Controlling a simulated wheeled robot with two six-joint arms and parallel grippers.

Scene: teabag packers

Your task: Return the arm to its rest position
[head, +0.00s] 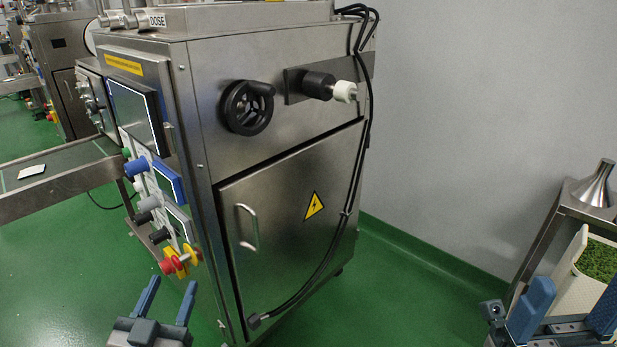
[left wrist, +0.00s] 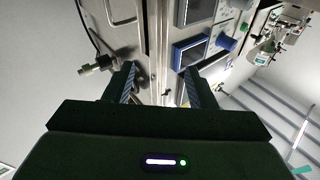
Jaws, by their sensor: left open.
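My left gripper (head: 172,282) is at the bottom left of the head view. Its two blue fingers are apart with nothing between them. In the left wrist view its fingers (left wrist: 159,72) are also apart and empty, with the steel machine in front of them. My right gripper (head: 580,285) is at the bottom right of the head view, partly cut off by the frame edge. Its blue fingers are apart, in front of a white bin, and I see nothing held between them.
A steel machine (head: 290,180) stands ahead, with a handwheel (head: 247,107), a door handle (head: 247,228) and a red emergency button (head: 172,264). A conveyor (head: 60,172) is left. A white bin (head: 572,275) of green leaves and a metal funnel (head: 597,185) are right. Green floor (head: 400,300) lies between.

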